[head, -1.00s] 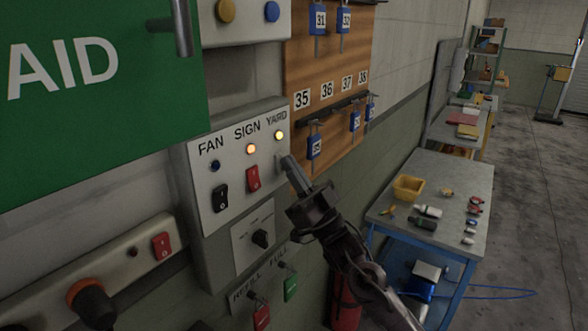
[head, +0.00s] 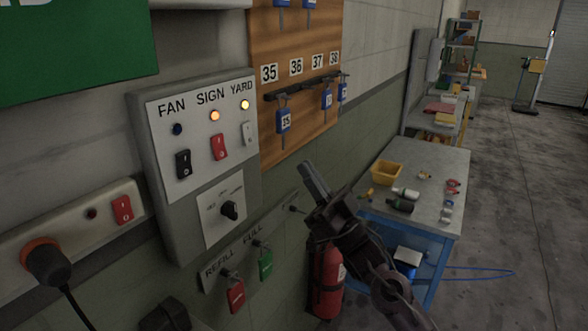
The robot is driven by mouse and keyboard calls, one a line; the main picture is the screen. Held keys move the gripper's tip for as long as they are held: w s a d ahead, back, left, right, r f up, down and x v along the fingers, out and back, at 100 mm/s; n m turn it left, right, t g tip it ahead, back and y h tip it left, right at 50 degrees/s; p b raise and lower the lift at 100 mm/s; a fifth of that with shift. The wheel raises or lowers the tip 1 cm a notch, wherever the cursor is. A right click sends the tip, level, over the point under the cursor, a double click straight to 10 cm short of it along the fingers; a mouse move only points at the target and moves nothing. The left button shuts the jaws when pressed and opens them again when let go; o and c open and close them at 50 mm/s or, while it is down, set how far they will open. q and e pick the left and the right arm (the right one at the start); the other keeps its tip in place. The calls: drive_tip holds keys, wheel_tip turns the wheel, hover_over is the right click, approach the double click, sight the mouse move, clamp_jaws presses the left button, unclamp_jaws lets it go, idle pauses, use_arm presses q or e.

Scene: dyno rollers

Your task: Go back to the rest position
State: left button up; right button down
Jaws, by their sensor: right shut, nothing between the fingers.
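My right gripper (head: 314,182) is shut and empty, in front of the wall to the right of the grey switch panel (head: 140,165). It is apart from the panel. The panel has a black FAN switch (head: 183,164), a red SIGN switch (head: 219,147) and a pale YARD switch (head: 249,133). The lamps over SIGN and YARD are lit; the FAN lamp is dark. My left gripper is not in view.
A red fire extinguisher (head: 327,280) stands low by the wall. A key board (head: 290,90) hangs above. Open floor lies at the far right.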

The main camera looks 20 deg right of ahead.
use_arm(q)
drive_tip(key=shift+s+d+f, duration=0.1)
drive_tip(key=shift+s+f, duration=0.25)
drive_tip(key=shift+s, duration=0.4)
use_arm(e)
drive_tip(key=shift+s+d+f, duration=0.2)
drive_tip(key=shift+s+f, duration=0.05)
drive_tip(key=shift+f, duration=0.1)
drive_tip(key=shift+s, duration=0.1)
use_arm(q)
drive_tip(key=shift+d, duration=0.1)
use_arm(e)
drive_tip(key=shift+d, duration=0.1)
